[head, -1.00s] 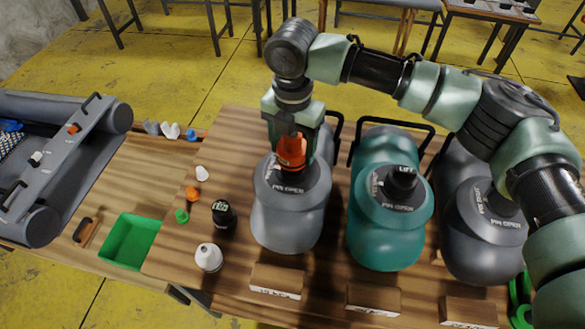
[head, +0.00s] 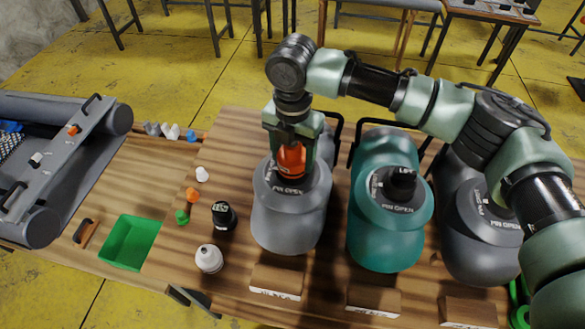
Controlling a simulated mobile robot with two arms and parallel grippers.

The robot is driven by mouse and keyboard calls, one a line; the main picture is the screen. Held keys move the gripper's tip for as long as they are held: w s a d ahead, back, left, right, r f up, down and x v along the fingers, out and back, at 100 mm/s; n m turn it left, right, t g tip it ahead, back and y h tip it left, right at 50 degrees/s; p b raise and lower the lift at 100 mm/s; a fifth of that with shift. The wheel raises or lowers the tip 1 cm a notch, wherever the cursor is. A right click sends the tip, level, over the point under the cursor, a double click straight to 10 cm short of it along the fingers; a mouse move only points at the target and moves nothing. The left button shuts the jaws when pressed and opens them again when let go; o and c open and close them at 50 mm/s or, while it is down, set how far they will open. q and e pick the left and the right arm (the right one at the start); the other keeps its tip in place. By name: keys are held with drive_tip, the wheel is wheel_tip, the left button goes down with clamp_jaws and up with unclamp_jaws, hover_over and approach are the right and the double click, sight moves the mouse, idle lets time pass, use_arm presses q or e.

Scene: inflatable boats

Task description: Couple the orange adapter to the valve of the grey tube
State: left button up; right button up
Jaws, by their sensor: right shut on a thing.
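The orange adapter (head: 291,160) is held upright in my right gripper (head: 292,150), whose fingers are shut on it. It stands over the top of the light grey tube (head: 285,222), at the "PIN OPEN" valve area. The valve itself is hidden behind the adapter and fingers, so I cannot tell whether the adapter is seated or only touching. My left gripper is not in view.
A teal tube (head: 385,240) and a dark grey tube (head: 480,245) stand to the right. Small caps, a black fitting (head: 223,215) and a white fitting (head: 209,259) lie left of the grey tube. A green tray (head: 131,242) and a grey boat (head: 60,185) are further left.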

drive_tip(key=shift+f, duration=0.85)
idle(0.7)
idle(0.4)
drive_tip(key=shift+r+m+p, duration=0.2)
drive_tip(key=shift+m+p, duration=0.45)
drive_tip(key=shift+m, duration=0.05)
drive_tip(key=shift+m+p, duration=1)
drive_tip(key=shift+m, duration=0.1)
drive_tip(key=shift+f+m, duration=0.2)
drive_tip(key=shift+m, duration=0.1)
